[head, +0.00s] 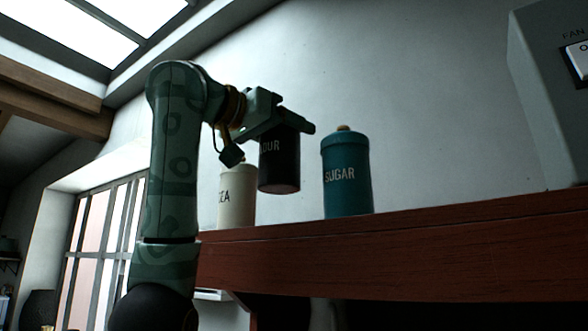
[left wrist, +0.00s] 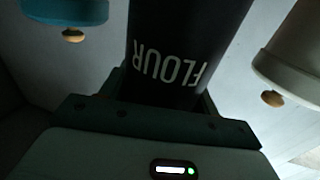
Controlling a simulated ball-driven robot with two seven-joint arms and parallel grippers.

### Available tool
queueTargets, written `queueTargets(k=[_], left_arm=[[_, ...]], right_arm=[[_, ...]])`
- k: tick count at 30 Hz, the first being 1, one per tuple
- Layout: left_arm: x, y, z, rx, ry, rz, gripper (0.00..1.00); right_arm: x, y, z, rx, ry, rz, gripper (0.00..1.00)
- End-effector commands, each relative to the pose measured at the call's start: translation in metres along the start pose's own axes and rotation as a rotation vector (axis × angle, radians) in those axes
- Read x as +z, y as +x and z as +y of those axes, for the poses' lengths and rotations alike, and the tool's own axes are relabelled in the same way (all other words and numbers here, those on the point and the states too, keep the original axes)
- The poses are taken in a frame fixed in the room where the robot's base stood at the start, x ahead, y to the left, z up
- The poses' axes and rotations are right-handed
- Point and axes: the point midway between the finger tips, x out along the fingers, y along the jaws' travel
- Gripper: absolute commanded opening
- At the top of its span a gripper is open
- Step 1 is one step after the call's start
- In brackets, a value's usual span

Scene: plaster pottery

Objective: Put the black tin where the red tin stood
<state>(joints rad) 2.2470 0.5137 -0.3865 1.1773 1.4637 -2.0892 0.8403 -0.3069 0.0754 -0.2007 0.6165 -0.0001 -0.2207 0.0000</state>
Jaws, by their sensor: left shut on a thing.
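The black tin (head: 280,165), lettered FLOUR, is held upright in my left gripper (head: 292,125). Its underside shows and hangs clear above the wooden shelf (head: 400,245). The gripper is shut around the tin's upper part and hides its top. In the left wrist view the black tin (left wrist: 185,40) stands upside down in the picture, between the fingers. No red tin is in view. My right gripper is not in view.
A cream tin (head: 237,205) stands to the left, partly behind my arm, and a teal SUGAR tin (head: 347,180) stands to the right. The shelf between them looks bare, though its top surface is hidden. A grey fan box (head: 545,100) is at the far right.

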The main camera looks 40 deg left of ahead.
Motion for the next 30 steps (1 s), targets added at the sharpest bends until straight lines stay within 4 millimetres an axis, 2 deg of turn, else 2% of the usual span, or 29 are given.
queueTargets(k=[3, 9, 14, 26, 27, 29, 30], left_arm=[[0.017, 0.013, -0.004, -0.001, 0.000, 0.000, 0.05], [0.034, 0.025, -0.007, -0.001, 0.000, 0.000, 0.05], [0.058, 0.024, -0.006, -0.001, -0.001, 0.002, 0.05], [0.064, 0.023, -0.006, 0.000, -0.002, 0.002, 0.05], [0.063, 0.023, -0.006, 0.000, -0.002, 0.001, 0.70], [0.062, 0.023, -0.006, 0.000, -0.002, 0.001, 0.83], [0.062, 0.023, -0.006, 0.000, -0.002, 0.001, 0.83]], right_arm=[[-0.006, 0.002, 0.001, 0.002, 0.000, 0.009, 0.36], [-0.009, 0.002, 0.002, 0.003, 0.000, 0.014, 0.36], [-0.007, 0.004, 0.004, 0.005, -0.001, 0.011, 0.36], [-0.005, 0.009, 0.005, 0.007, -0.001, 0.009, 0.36], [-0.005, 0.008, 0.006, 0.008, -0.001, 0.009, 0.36], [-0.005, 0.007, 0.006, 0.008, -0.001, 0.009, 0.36], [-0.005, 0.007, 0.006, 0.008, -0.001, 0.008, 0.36]])
